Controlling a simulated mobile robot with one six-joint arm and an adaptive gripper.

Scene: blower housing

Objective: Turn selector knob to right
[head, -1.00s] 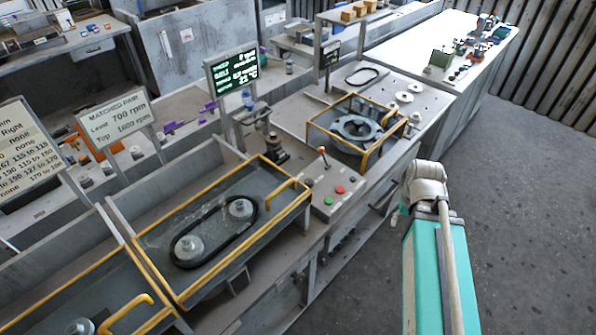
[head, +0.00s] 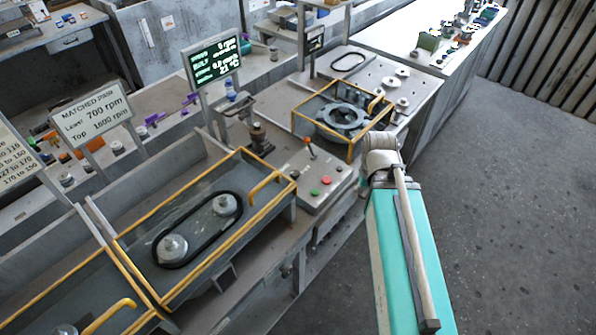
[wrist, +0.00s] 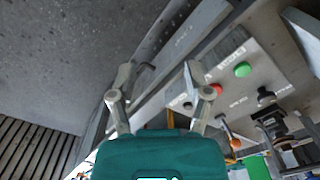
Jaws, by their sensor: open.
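The grey control box (head: 318,183) stands on the bench front, with a green button (head: 315,193) and a red button (head: 326,180). A small dark spot (head: 339,169) in line with them appears to be the selector knob; its pointing direction is too small to tell. In the wrist view the red button (wrist: 215,90) and green button (wrist: 242,69) lie right of my gripper (wrist: 157,72). The likely knob (wrist: 188,104) shows small and dark beside the right finger. My gripper is open, nothing between its fingers.
An orange-tipped lever (head: 309,145) rises behind the buttons. A yellow-framed guard (head: 350,152) stands beyond the box, and a belt tray (head: 205,235) with yellow rails lies to its left. A display (head: 213,62) stands behind. The floor (head: 500,210) at right is clear.

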